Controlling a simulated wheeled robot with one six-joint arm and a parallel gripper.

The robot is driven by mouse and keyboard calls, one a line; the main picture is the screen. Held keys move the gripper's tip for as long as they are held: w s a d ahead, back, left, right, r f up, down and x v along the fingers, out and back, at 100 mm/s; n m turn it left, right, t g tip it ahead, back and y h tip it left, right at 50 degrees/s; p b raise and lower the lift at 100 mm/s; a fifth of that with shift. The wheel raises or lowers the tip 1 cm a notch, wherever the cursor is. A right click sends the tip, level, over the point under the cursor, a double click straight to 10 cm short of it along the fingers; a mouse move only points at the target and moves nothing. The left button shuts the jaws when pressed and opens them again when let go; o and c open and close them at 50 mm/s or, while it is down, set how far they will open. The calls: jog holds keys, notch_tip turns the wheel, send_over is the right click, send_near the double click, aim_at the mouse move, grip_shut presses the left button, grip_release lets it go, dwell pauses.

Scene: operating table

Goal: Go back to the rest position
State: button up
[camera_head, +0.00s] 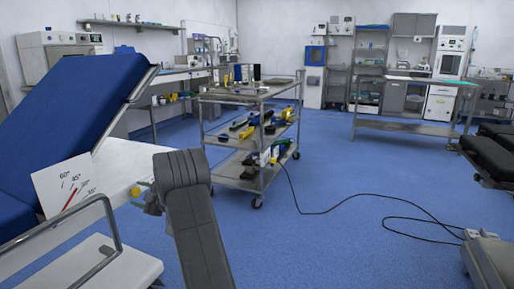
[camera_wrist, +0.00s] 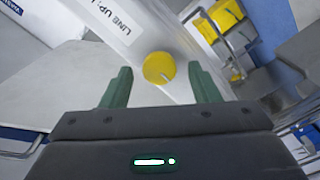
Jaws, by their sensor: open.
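My gripper (camera_wrist: 161,82) is open in the wrist view, its two green fingers spread apart. A round yellow knob (camera_wrist: 159,68) shows between the fingertips; I cannot tell whether they touch it. In the head view my gripper (camera_head: 149,198) is beside the same yellow knob (camera_head: 135,191), on the side of the white table part, partly hidden by my dark grey arm. The blue backrest (camera_head: 75,115) of the operating table is tilted up. A white angle card (camera_head: 62,187) with degree marks and a red pointer stands beside it.
A metal rail (camera_head: 112,222) and white base (camera_head: 125,268) are at the lower left. A steel cart (camera_head: 250,95) with tools stands ahead. A black cable (camera_head: 330,210) runs over the blue floor (camera_head: 330,250). A black padded table (camera_head: 490,155) is at right.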

jog(key=p+v, duration=0.3)
jog(key=v, duration=1.1)
jog(key=x, duration=0.4)
jog(key=b+x, duration=0.1)
jog(key=x, duration=0.4)
jog(key=b+x, duration=0.1)
jog(key=x, duration=0.4)
jog(key=shift+w+a+r, duration=0.1)
jog(key=shift+a+r, duration=0.05)
jog(key=shift+r, duration=0.1)
jog(key=m+p, duration=0.4)
jog(key=p, duration=0.1)
jog(key=shift+m, duration=0.3)
jog(key=m+p, duration=0.4)
jog(key=p, duration=0.2)
jog(key=shift+m, duration=0.3)
jog(key=m+p, duration=0.6)
jog(key=p, duration=0.3)
jog(key=shift+w+m, duration=0.1)
jog(key=shift+m, duration=0.2)
jog(key=shift+m+p, duration=0.7)
jog(key=shift+p, duration=0.5)
jog(key=shift+f+m+p, duration=0.15)
jog(key=shift+m+p, duration=0.15)
jog(key=shift+f, duration=0.1)
jog(key=shift+w+d, duration=0.1)
jog(key=shift+d, duration=0.1)
